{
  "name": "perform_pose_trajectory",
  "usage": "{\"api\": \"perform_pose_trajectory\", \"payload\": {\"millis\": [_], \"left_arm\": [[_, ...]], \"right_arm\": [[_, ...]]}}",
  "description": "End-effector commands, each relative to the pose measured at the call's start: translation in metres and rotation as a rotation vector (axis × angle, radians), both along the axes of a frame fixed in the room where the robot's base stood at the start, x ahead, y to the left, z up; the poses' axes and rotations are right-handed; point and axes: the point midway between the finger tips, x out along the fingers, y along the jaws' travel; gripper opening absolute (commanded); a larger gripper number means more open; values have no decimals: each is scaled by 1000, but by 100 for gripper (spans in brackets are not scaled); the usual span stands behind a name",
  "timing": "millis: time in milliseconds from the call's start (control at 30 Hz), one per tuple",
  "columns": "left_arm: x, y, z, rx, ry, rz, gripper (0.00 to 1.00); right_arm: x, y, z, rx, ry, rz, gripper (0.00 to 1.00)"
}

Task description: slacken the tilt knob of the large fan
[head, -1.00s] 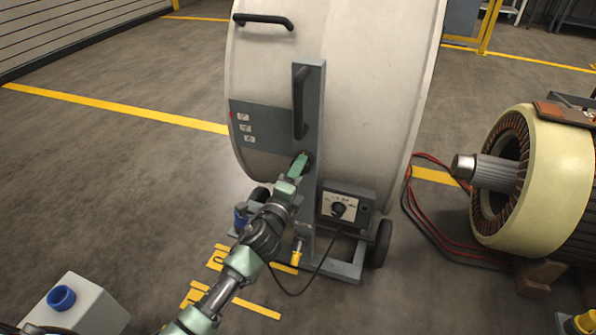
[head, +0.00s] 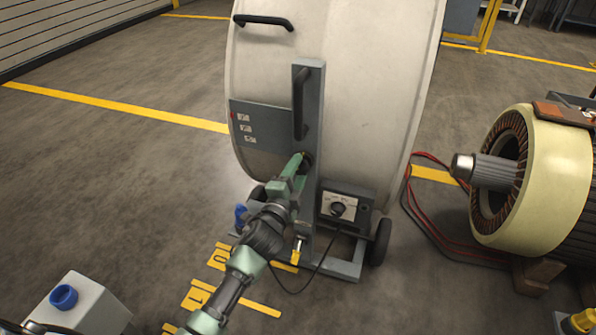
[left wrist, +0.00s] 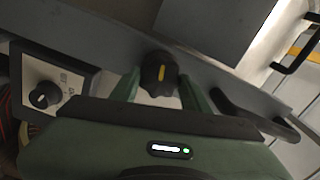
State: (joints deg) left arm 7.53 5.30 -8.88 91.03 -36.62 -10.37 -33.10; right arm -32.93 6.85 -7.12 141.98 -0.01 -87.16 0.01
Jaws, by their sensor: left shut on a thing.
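The large fan (head: 350,90) is a big pale drum on a wheeled grey frame. Its tilt knob (left wrist: 158,75) is black with a yellow mark and sits on the grey upright post (head: 309,90). My left gripper (head: 303,160) is at the post, below the black handle. In the left wrist view its green fingers (left wrist: 160,88) stand on either side of the knob and are shut on it. In the head view the gripper mostly hides the knob. My right gripper is not in view.
A control box (head: 346,207) with a black dial sits right of the post, with a cable hanging below. A motor with a copper-wound ring (head: 560,175) stands at the right, red and black cables beside it. A grey box with a blue cap (head: 64,297) is at lower left.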

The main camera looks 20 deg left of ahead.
Motion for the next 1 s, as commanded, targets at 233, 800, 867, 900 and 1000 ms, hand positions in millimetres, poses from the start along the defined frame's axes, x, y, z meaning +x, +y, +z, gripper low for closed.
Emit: {"api": "perform_pose_trajectory", "payload": {"millis": [233,800,867,900,1000], "left_arm": [[0,0,-2,1,3,0,49],[-21,0,-1,1,4,0,68],[-32,1,0,1,4,0,68],[-39,1,-1,1,4,0,68],[-56,2,0,0,4,1,68]], "right_arm": [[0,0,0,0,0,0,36],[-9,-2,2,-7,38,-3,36],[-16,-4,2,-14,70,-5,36],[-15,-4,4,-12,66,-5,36],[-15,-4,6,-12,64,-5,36]]}}
